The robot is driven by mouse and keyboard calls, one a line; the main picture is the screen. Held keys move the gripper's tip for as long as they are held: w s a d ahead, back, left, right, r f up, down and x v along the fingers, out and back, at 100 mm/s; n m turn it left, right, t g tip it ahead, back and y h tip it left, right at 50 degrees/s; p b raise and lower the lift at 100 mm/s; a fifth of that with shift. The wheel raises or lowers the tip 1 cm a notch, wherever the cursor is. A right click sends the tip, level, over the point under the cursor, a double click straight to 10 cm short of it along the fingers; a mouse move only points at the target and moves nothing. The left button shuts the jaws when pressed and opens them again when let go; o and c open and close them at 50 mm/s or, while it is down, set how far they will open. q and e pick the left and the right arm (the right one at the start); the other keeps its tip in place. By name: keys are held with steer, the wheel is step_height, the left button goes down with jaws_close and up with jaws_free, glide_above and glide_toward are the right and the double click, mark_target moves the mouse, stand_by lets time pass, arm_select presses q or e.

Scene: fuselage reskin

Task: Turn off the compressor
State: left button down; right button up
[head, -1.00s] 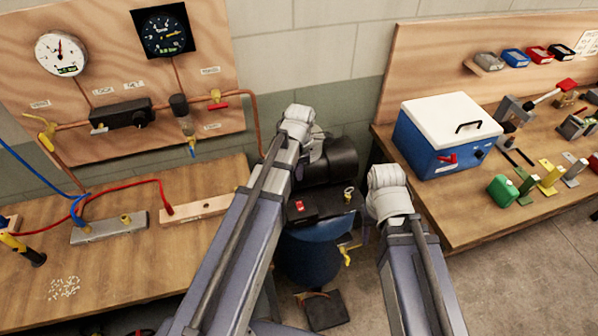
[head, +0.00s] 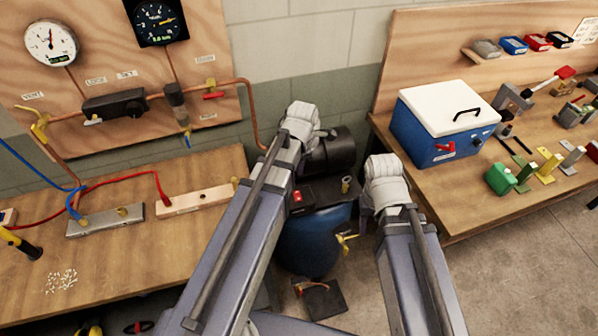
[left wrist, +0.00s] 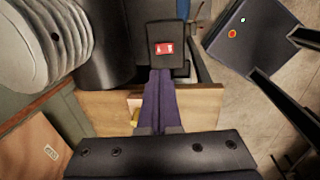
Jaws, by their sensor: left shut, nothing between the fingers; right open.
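The compressor has a blue tank (head: 308,246) and a black motor (head: 332,150), and stands on the floor between the two benches. A red switch (head: 297,196) sits on its black box; the switch also shows in the left wrist view (left wrist: 163,48), with white marks. My left gripper (left wrist: 161,73) is shut and empty, its tips just below the switch in the picture; I cannot tell whether they touch the box. In the head view my left wrist hides those fingers.
The left bench (head: 120,265) carries hoses and metal blocks below a gauge board (head: 215,35). The right bench (head: 470,205) carries a blue cooler (head: 420,140) and fixtures. A yellow valve (head: 346,240) sticks out from the tank's side. A dark plate (head: 322,298) lies on the floor.

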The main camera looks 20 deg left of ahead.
mark_target(298, 193)
arm_select(q)
steer(key=f+b, duration=0.4)
steer(key=w+f+b, duration=0.1)
steer(key=f+b, duration=0.3)
steer(key=a+f+b, duration=0.1)
steer(key=f+b, duration=0.3)
steer(key=f, duration=0.1)
steer(key=shift+w, duration=0.15)
